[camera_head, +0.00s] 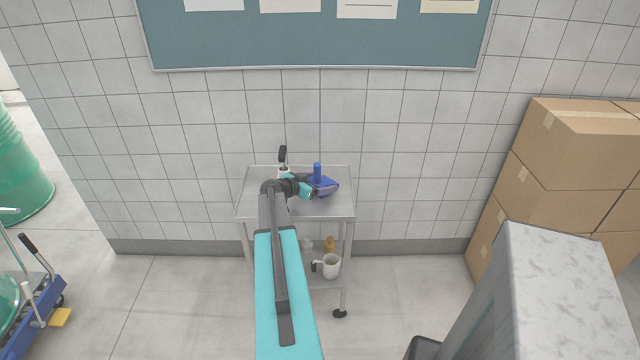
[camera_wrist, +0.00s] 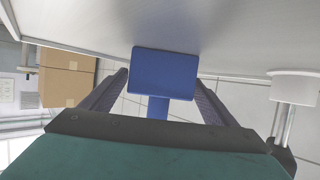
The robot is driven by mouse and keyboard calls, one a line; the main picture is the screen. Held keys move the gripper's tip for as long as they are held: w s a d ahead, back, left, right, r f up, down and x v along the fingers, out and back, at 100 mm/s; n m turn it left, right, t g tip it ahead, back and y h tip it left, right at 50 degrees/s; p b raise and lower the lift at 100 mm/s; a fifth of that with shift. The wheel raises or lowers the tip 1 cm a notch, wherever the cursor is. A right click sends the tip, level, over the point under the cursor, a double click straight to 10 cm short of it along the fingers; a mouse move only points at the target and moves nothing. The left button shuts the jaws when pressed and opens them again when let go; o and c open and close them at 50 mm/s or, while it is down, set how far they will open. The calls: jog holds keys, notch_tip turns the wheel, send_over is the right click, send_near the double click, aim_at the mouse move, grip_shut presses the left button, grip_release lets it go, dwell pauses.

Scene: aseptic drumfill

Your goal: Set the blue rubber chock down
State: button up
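The blue rubber chock (camera_head: 323,183) is a blue block with a round blue post, on or just above the top of a small metal cart (camera_head: 334,208) in the head view. In the wrist view the chock (camera_wrist: 165,72) is between the two dark fingers of my gripper (camera_wrist: 161,77), close against the pale top surface, with a soft shadow beside it. The fingers stand wide apart, well clear of the post. A gap shows between the left finger and the block; contact at the right fingertip is unclear. In the head view my gripper (camera_head: 312,189) reaches in from the left, partly hiding the chock.
A small white item with a black upright part (camera_head: 283,157) stands behind my wrist on the cart. A white jug (camera_head: 331,265) and an amber item (camera_head: 330,243) are lower down. Cardboard boxes (camera_head: 580,150) are stacked at right. The cart top's right front is clear.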

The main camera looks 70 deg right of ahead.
jog(key=shift+r, duration=0.15)
jog(key=shift+w+a, duration=0.15)
jog(key=shift+a, duration=0.2)
jog(key=b+v, duration=0.3)
jog(key=v, duration=0.8)
jog(key=shift+a+r, duration=0.1)
jog(key=shift+r, duration=0.05)
dwell(0.4)
